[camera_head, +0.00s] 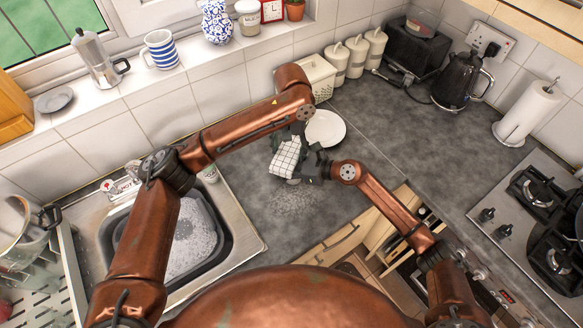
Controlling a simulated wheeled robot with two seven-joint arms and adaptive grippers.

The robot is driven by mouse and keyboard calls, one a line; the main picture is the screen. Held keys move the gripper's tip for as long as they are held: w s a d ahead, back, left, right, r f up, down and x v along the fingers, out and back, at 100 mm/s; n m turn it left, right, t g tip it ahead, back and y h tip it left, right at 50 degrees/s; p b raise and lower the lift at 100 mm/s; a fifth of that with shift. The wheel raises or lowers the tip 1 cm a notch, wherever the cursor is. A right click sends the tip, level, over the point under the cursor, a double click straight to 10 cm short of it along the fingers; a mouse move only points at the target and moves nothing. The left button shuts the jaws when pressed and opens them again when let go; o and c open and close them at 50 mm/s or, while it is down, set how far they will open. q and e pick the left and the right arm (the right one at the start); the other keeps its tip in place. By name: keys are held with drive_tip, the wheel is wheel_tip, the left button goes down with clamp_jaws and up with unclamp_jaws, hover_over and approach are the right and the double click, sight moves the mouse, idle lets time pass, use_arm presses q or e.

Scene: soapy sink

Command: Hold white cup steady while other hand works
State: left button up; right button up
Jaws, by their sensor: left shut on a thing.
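A white cloth with a dark check (285,157) is bunched over the grey worktop between my two grippers. A small pale edge (292,181) shows under it and looks like part of the white cup; the rest of the cup is hidden by the cloth and grippers. My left gripper (299,139) comes down from above, shut, at the cloth's upper right side; its fingertips are mostly hidden. My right gripper (305,170) reaches in from the right, against the cloth's lower right side. Its fingers are too small and covered to tell open from shut.
A white plate (326,128) lies just right of my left gripper. The sink with a soapy basin (192,240) is at left. White canisters (357,57), a toaster (412,50) and a dark kettle (456,82) stand behind. The hob (540,215) is at right. Worktop centre right is clear.

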sight(283, 161)
use_arm(q)
drive_tip(key=shift+w+d+f, duration=0.1)
drive_tip(key=shift+w+d, duration=0.15)
drive_tip(key=shift+w, duration=0.45)
drive_tip(key=shift+s+a, duration=0.25)
drive_tip(key=shift+s, duration=0.45)
drive_tip(key=shift+s+a, duration=0.25)
drive_tip(key=shift+s, duration=0.4)
drive_tip(key=shift+s+a, duration=0.3)
drive_tip(key=shift+s, duration=0.35)
drive_tip(key=shift+s+a, duration=0.25)
drive_tip(key=shift+s, duration=0.35)
drive_tip(key=shift+w+d, duration=0.3)
drive_tip(key=shift+w, duration=0.35)
drive_tip(key=shift+w+d, duration=0.25)
drive_tip(key=shift+w, duration=0.4)
